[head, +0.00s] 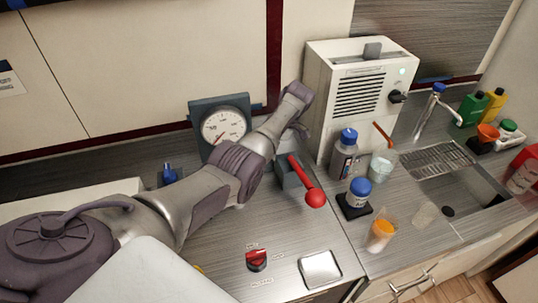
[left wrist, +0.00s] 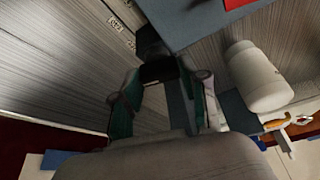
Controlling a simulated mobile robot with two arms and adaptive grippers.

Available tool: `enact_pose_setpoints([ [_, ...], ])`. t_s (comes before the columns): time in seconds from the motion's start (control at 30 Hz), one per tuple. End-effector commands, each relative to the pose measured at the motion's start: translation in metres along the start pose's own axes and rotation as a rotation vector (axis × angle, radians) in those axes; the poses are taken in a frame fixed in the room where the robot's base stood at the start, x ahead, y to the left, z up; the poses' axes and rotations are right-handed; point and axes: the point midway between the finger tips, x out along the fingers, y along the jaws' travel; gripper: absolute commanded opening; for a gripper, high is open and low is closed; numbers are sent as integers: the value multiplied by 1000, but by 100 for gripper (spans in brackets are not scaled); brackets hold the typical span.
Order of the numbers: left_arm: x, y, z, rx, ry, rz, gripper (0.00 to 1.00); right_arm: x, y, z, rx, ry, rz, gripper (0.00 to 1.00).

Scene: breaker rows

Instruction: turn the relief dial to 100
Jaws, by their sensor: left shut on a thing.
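My left arm reaches across the bench in the head view, and its far end hides what is behind it. In the left wrist view my left gripper (left wrist: 165,78) has its two teal-padded fingers closed in around a black knob (left wrist: 155,58), which I take for the relief dial. Small labels (left wrist: 115,25) are printed on the surface beside it, too small to read. I cannot read the dial's setting. The round white pressure gauge (head: 223,126) stands behind the arm in the head view. My right gripper is not in view.
A grey box with a red-ball lever (head: 315,198) stands close right of my arm. A white machine (head: 357,100), bottles (head: 343,152) and a sink (head: 455,175) lie further right. A red knob (head: 257,260) and a pale square plate (head: 320,270) are in front.

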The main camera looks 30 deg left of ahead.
Motion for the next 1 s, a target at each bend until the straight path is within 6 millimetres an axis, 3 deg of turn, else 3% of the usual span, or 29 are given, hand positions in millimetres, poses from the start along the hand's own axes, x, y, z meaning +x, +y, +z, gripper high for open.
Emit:
enact_pose_setpoints([
  [0.1,4,1,2,-85,-2,-33,9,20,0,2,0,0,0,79],
  [0.4,2,2,0,-232,0,-94,9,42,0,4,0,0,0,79],
  [1.0,-1,2,-1,-290,0,-116,9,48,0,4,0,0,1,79],
])
